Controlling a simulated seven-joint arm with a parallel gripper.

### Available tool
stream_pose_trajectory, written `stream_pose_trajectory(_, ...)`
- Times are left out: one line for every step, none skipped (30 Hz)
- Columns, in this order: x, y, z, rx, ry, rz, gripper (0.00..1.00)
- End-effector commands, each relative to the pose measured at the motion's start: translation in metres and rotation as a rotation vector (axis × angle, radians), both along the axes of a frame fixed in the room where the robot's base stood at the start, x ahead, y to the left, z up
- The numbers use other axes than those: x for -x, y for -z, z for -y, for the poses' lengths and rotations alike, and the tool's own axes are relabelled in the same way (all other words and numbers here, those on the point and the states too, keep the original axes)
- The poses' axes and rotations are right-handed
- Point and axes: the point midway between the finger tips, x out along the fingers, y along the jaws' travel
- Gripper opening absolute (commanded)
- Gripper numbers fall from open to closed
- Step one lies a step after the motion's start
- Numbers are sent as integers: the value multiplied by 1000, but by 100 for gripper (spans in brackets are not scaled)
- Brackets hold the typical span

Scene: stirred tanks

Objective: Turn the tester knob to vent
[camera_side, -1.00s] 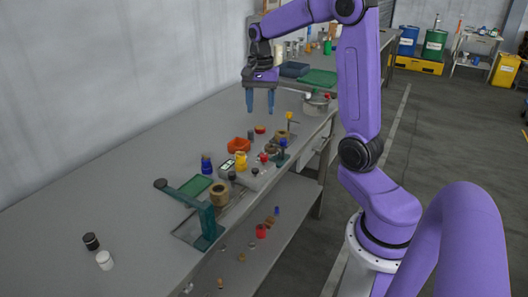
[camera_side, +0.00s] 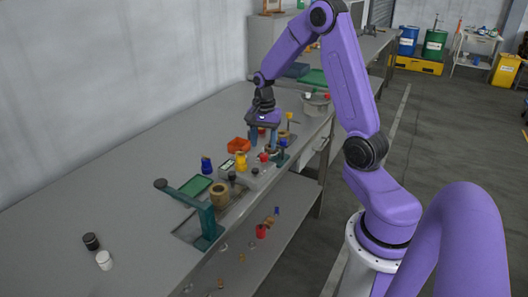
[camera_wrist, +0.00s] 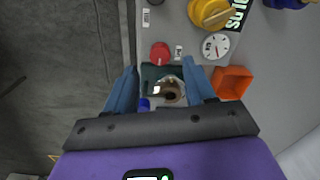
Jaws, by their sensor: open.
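The tester (camera_wrist: 185,35) is a grey box with a digital display (camera_wrist: 238,14), a round white dial (camera_wrist: 215,46) and several knobs. Part of a black knob (camera_wrist: 155,1) shows at the top. I cannot read the small labels. My gripper (camera_wrist: 160,67) is open, pointing down, with nothing visibly held; the red knob appears just beyond its fingertips. In the side view my gripper (camera_side: 262,148) is low, behind the tester (camera_side: 254,179).
A green stand with a brown ring (camera_wrist: 171,92) shows between my fingers, with a blue piece (camera_wrist: 143,103) beside it. An orange bin (camera_wrist: 231,83) is close to the right finger. A green-armed fixture (camera_side: 207,217) stands nearer the camera. The bench's left side is mostly clear.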

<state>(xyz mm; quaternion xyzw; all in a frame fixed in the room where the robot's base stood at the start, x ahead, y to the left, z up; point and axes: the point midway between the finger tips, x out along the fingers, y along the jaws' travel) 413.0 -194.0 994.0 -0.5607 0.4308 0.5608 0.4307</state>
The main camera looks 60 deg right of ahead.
Motion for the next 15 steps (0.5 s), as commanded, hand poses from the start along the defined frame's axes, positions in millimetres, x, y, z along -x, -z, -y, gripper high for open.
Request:
stream_pose_trajectory(1,10,0,-2,0,-6,54)
stream_pose_trajectory(1,14,0,-2,-1,-6,54)
stream_pose_trajectory(1,20,-1,-2,-1,-5,54)
stream_pose_trajectory(1,24,0,-1,-1,-3,54)
stream_pose_trajectory(1,27,0,-1,-1,-4,54)
stream_pose_trajectory(1,31,0,0,0,-2,54)
stream_pose_trajectory(1,34,0,0,-1,-2,54)
stream_pose_trajectory(1,36,0,-1,-1,-3,54)
stream_pose_trajectory(0,38,0,0,-1,-2,54)
stream_pose_trajectory(0,40,0,0,-1,-1,54)
stream_pose_trajectory(0,41,0,0,-2,0,54)
stream_pose_trajectory(0,42,0,0,-2,0,54)
stream_pose_trajectory(0,43,0,0,-2,0,54)
stream_pose_trajectory(0,43,0,0,-2,0,54)
stream_pose_trajectory(0,43,0,0,-2,0,54)
